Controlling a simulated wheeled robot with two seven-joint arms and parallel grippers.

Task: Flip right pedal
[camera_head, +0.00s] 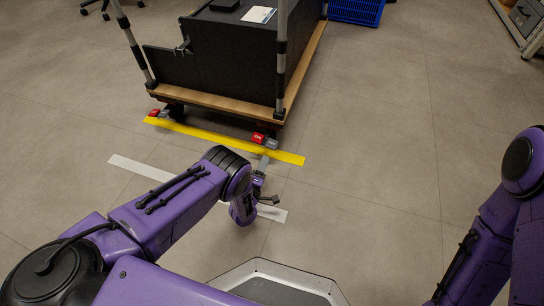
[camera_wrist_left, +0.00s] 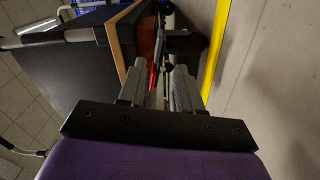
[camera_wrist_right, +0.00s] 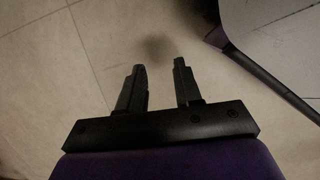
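The right pedal (camera_head: 259,138) is a small red piece with a grey piece beside it, low at the cart's front right corner. In the left wrist view the red pedal (camera_wrist_left: 153,78) shows as a thin red strip just ahead of the gap between my fingers. My left gripper (camera_head: 265,163) is on the near side of this pedal; its fingers (camera_wrist_left: 158,75) stand apart. Whether they touch the pedal I cannot tell. The left pedal (camera_head: 154,112) is at the cart's front left corner. My right gripper (camera_wrist_right: 159,66) is open and empty over bare floor.
The dark cart (camera_head: 235,60) has a wooden base edge (camera_head: 215,103) and metal posts. A yellow floor strip (camera_head: 225,141) runs along its front, with a white strip (camera_head: 140,168) nearer me. A blue crate (camera_head: 355,11) stands behind.

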